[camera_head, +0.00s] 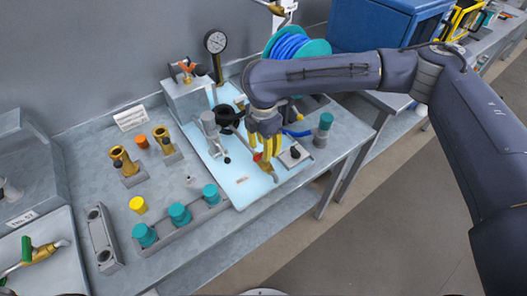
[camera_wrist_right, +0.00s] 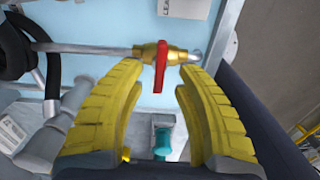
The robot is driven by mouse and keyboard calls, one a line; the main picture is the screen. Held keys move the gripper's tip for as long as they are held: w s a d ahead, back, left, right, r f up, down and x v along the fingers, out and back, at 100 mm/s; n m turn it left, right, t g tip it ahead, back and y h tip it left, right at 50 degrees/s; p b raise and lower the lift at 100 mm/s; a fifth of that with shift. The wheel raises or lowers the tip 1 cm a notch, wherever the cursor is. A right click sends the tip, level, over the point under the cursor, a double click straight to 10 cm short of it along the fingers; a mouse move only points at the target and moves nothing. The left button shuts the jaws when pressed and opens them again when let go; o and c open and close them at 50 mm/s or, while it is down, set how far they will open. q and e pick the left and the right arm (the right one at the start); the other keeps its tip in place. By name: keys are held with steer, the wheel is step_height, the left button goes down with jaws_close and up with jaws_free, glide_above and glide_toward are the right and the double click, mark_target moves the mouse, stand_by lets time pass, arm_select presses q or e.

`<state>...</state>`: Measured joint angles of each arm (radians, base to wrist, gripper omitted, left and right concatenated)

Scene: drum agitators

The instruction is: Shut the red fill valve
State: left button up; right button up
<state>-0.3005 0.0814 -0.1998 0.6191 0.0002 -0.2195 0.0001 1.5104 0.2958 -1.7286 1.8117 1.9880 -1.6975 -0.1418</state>
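The red fill valve (camera_wrist_right: 176,54) is a brass body on a metal pipe, with a red lever handle (camera_wrist_right: 160,68) that lies across the pipe line in the right wrist view. In the head view its red part (camera_head: 257,156) shows small beside my right gripper (camera_head: 266,160). My right gripper (camera_wrist_right: 160,74) is open. Its yellow fingers stand to either side of the red handle, with gaps visible. I cannot tell how far the handle reaches between them in depth. My left gripper is not in view.
The valve sits over a pale blue panel (camera_head: 235,183) near the bench's front edge. A grey cylinder (camera_head: 209,125) and black hose (camera_head: 228,114) stand to its left. A blue hose reel (camera_head: 290,45) is behind. Teal caps (camera_head: 179,213) and brass fittings (camera_head: 123,160) stand left.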

step_height(320, 180, up, 10)
steer(key=shift+f, duration=0.25)
stand_by(0.5)
